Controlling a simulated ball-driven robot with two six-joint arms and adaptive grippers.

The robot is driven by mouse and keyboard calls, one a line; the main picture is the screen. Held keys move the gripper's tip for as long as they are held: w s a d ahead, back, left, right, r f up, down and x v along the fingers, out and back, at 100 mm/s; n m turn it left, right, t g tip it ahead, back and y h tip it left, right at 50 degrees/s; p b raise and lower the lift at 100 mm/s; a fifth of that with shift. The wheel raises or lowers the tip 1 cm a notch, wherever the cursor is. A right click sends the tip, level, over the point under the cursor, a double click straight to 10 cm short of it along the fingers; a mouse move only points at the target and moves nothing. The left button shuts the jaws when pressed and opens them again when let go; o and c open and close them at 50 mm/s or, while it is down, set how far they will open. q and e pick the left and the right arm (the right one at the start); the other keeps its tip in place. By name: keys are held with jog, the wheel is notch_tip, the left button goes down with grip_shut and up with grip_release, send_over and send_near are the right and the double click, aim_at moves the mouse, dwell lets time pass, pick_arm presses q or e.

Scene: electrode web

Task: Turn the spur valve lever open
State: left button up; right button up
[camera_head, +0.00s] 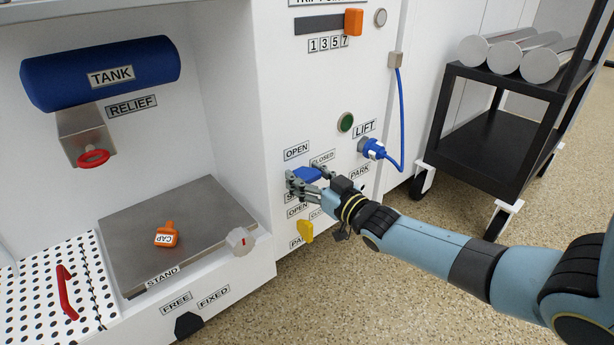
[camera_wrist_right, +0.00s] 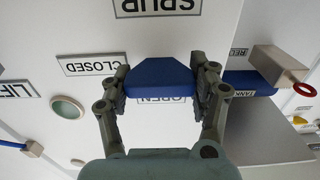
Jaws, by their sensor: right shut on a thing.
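The spur valve lever is a blue handle (camera_head: 306,174) on the white panel, below the OPEN label (camera_head: 296,151) and CLOSED label (camera_head: 322,158). My right gripper (camera_head: 309,180) is shut on it, with one finger on each side. In the right wrist view, which is upside down, the blue lever (camera_wrist_right: 162,77) sits between both fingers of my right gripper (camera_wrist_right: 163,83). There the lever covers part of the OPEN label (camera_wrist_right: 162,99); the CLOSED label (camera_wrist_right: 91,64) is clear to its left and the SPUR label (camera_wrist_right: 158,7) is above. My left gripper is out of view.
A yellow lever (camera_head: 305,231) hangs just below my right gripper. A blue plug with cable (camera_head: 372,149) and a green button (camera_head: 346,122) are close by at the upper right. A stand plate (camera_head: 190,215) with an orange cap (camera_head: 167,236) lies left. A black cart (camera_head: 485,140) stands right.

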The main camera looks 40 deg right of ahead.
jog(key=n+p, duration=0.1)
jog(key=n, duration=0.5)
jog(key=shift+a, duration=0.1)
jog(key=n, duration=0.3)
jog(key=shift+f+n+p, duration=0.1)
jog(key=shift+n+p, duration=0.2)
jog(key=shift+p, duration=0.1)
jog(key=n, duration=0.2)
jog(key=shift+n, duration=0.4)
jog(key=n, duration=0.3)
jog(key=shift+f+n, duration=0.1)
jog(key=shift+n, duration=0.3)
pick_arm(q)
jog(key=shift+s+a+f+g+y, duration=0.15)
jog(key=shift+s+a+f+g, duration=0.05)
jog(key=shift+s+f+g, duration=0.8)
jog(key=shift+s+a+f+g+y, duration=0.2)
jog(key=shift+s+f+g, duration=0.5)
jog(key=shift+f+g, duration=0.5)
pick_arm(e)
jog(key=shift+s+n, duration=0.1)
jog(key=shift+n, duration=0.7)
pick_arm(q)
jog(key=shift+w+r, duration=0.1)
